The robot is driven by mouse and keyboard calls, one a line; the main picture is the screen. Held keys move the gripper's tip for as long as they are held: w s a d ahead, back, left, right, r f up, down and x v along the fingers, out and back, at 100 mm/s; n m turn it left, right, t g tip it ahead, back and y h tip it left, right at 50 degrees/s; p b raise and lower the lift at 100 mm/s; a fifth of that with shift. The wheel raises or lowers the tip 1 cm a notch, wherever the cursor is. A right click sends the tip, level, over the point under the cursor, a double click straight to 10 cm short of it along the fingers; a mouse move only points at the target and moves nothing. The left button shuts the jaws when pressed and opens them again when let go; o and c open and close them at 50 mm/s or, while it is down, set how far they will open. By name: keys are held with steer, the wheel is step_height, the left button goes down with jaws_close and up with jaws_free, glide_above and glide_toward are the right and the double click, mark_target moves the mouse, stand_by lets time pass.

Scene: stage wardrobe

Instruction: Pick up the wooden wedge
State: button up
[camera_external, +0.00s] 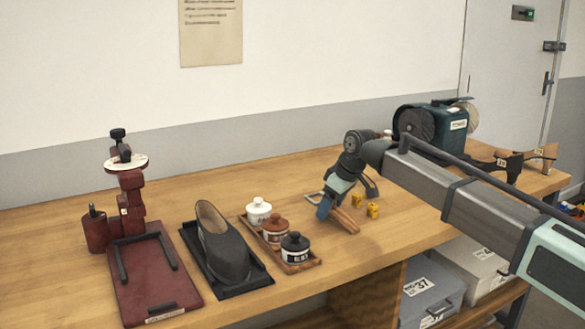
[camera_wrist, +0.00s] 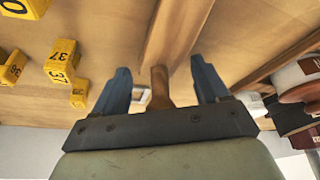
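A long light-brown wooden piece, apparently the wooden wedge (camera_external: 346,221), lies on the bench just beside my gripper (camera_external: 325,209). In the wrist view the wedge (camera_wrist: 180,35) runs away from me, and its narrow, rounded end sits between my two blue fingers. My gripper (camera_wrist: 162,85) is open, with a gap showing on each side of the wooden end. Whether the fingers reach down around it is hard to tell. In the outside view my gripper hides part of the wedge.
Yellow numbered markers (camera_external: 373,210) stand close to the right of the wedge. A wooden tray (camera_external: 304,266) with lidded jars is to its left. A dark shoe (camera_external: 223,243) and a red stand (camera_external: 155,280) are further left. A green grinder (camera_external: 440,125) stands behind my arm.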

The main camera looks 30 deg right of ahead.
steer(key=c, duration=1.2)
steer(key=shift+r, duration=0.1)
step_height(320, 180, up, 9)
steer(key=a+n, duration=0.1)
steer(key=a, duration=0.8)
steer(key=a+r+n+y, duration=0.1)
steer(key=a, duration=0.9)
steer(key=a+r+n, duration=0.1)
steer(key=a, duration=0.9)
steer(key=shift+a+r+g, duration=0.1)
steer(key=shift+g, duration=0.2)
steer(key=w+a+r+m+t+h, duration=0.1)
steer(key=w+a+r+m+h, duration=0.1)
steer(key=w+m, duration=0.5)
steer(key=shift+w+a+m+t+h, duration=0.2)
steer(key=shift+a+m+t+h, duration=0.15)
steer(key=shift+a+m, duration=0.3)
